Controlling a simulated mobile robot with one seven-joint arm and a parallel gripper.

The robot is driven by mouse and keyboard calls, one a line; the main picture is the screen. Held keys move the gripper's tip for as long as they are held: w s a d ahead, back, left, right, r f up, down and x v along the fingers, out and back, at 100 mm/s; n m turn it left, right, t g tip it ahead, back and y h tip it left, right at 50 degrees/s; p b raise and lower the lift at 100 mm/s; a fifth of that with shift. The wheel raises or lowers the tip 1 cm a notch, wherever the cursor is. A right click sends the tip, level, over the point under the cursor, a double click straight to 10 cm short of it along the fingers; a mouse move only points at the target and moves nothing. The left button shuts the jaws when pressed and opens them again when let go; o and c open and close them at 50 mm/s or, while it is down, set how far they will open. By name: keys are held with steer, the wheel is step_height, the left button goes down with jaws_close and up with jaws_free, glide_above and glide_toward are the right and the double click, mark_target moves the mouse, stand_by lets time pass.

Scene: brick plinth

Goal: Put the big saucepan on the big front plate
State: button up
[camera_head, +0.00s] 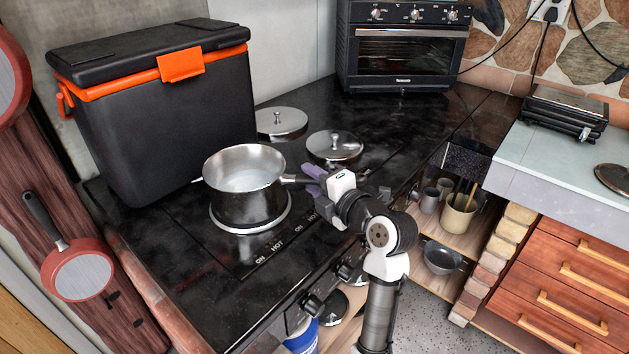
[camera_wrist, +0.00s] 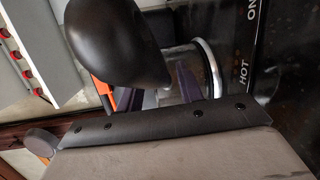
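The steel saucepan (camera_head: 236,205) is upright on, or just above, the front hot plate (camera_head: 284,214), whose pale rim shows around its base. I cannot tell if they touch. The pan's handle (camera_head: 293,180) points right toward my gripper (camera_head: 313,181). My gripper's purple fingers lie on either side of the handle; whether they press on it is unclear. In the wrist view the dark rounded handle end (camera_wrist: 115,42) is close to the camera, with a purple finger (camera_wrist: 186,82) beside it and the plate's pale rim (camera_wrist: 208,68) beyond. Most of the pan is hidden there.
Two metal lids, one at the back (camera_head: 281,122) and one nearer (camera_head: 334,146), lie behind the pan on the black stove top. A black cooler box (camera_head: 165,125) stands close at left. A toaster oven (camera_head: 400,50) is at the back. Stove knobs (camera_head: 312,304) line the front.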

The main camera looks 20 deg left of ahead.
steer(key=shift+r, duration=0.15)
steer(key=b+v, duration=0.3)
steer(key=v, duration=0.9)
